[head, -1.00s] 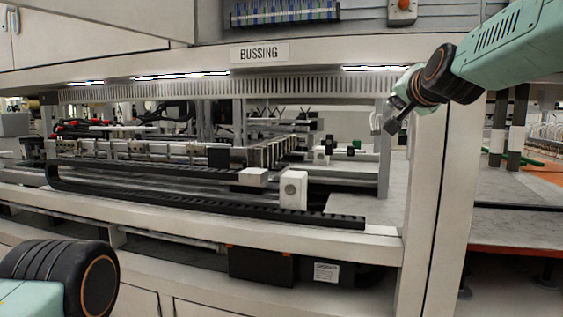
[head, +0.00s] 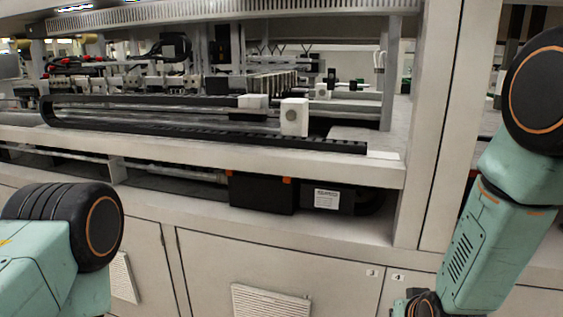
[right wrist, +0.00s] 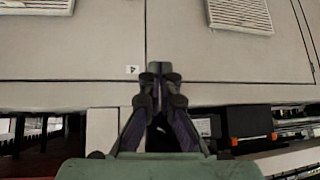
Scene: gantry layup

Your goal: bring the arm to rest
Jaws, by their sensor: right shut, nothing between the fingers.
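My right gripper (right wrist: 160,78) shows in the right wrist view with its fingertips together and nothing between them. It is in front of pale cabinet panels, apart from them as far as I can tell. In the head view my right arm (head: 490,240) hangs down along the right side, folded at the elbow, and its wrist end is cut off by the bottom edge. My left arm (head: 70,240) shows only a joint and link at the lower left; its gripper is out of view.
A pale machine frame (head: 280,165) crosses the head view, with a black cable chain (head: 200,125) and a white block (head: 294,117) on it. Black boxes (head: 262,195) sit on the lower shelf. Cabinet doors (head: 270,260) with vents are below.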

